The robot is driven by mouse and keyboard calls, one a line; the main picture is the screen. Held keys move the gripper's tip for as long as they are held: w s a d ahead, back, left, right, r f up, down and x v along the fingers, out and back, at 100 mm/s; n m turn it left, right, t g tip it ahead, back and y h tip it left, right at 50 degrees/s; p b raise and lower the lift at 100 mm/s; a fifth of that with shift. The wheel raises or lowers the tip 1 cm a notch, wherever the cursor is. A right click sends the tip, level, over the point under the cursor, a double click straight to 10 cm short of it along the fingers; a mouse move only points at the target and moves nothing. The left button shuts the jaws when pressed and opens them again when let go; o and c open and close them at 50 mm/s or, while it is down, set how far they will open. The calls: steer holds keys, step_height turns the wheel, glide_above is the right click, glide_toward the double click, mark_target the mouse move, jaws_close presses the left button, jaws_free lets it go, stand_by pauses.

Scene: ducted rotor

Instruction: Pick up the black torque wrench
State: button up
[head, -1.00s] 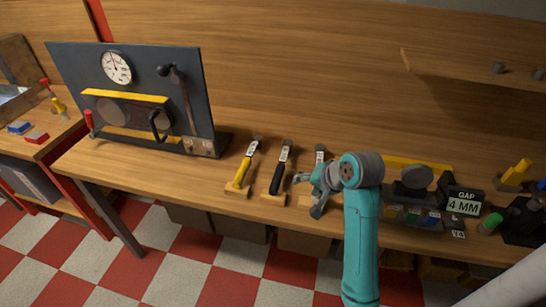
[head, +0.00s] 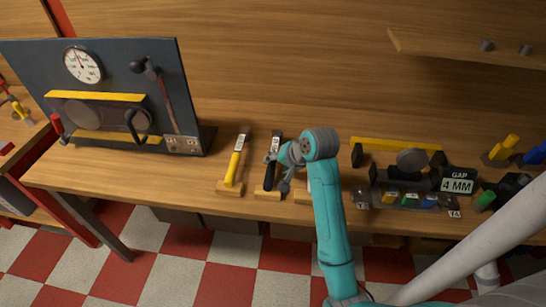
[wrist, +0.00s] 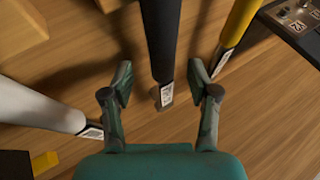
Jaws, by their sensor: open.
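The black torque wrench (head: 269,178) lies on the wooden bench between a yellow-handled wrench (head: 234,165) and a third wrench mostly hidden by my arm in the head view. In the wrist view the black wrench (wrist: 160,38) runs down from the top edge, its pale tag near the middle. My gripper (head: 277,172) is open at the black wrench; in the wrist view its two fingers (wrist: 161,84) stand apart, one on each side of the wrench's tagged end. I cannot tell the height gap, and no grip shows.
In the wrist view the white-handled wrench (wrist: 40,108) is close on the left and the yellow one (wrist: 238,25) close on the right. A dark gauge panel (head: 110,60) stands at left. A "GAP 4 MM" display (head: 458,182) and small coloured blocks are at right.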

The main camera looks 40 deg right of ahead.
mark_target(273, 165)
steer(key=shift+x, duration=1.95)
steer(key=shift+w+a, duration=0.1)
steer(key=shift+a, duration=0.05)
jaws_close()
steer(key=shift+r, duration=0.1)
